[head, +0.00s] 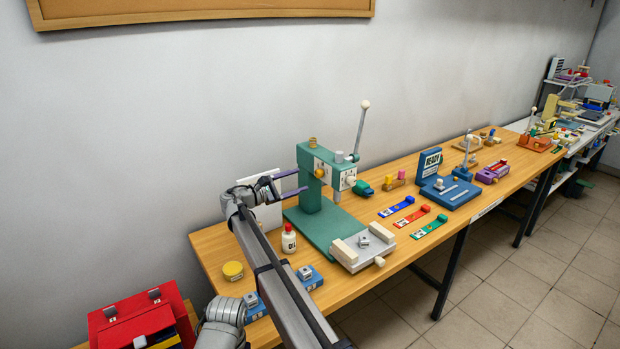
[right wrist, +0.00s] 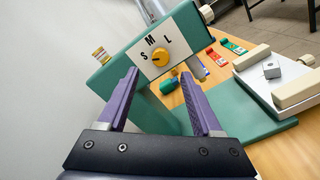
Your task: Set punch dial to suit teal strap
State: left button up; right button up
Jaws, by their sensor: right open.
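My left gripper is out of view.
A white bottle (head: 289,240) and a yellow tin (head: 233,270) stand left of the press base. A grey clamp tray (head: 350,255) sits at the press's front. A blue READY stand (head: 445,190) is farther right. A red box (head: 110,318) is at lower left.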

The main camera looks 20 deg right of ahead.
aim_at(317, 174)
jog(key=x, duration=0.6)
jog(key=shift+s, duration=0.1)
grip_shut()
dwell(0.3)
